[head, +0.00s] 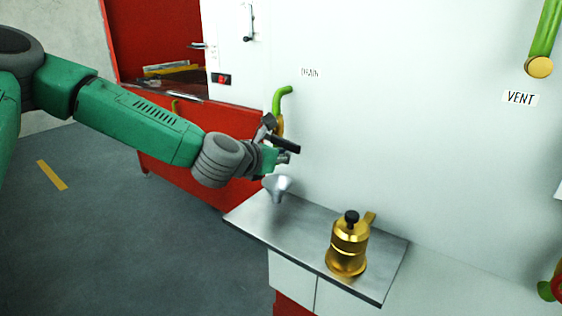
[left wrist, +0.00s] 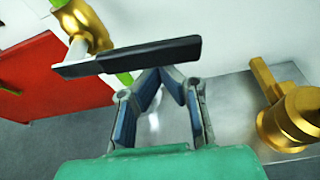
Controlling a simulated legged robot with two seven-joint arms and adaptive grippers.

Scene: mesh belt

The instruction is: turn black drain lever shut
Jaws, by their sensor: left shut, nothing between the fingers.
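The black drain lever (head: 285,145) sticks out from the brass drain valve, below the DRAIN label (head: 310,72) and the green pipe (head: 283,95). In the left wrist view the lever (left wrist: 140,56) runs sideways across the picture, just beyond my fingertips, with the brass valve (left wrist: 88,22) at its left end. My left gripper (head: 284,158) is at the lever, and its closed fingers (left wrist: 163,76) hold nothing. I cannot tell whether the fingers touch the lever. The gripper partly hides the valve in the head view. My right gripper is not in view.
A metal shelf (head: 300,239) below carries a grey funnel (head: 277,183) and a brass pot (head: 346,250) with a black knob. A VENT pipe (head: 541,40) is at upper right. A red cabinet (head: 180,166) stands behind my arm. The wall between drain and vent is clear.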

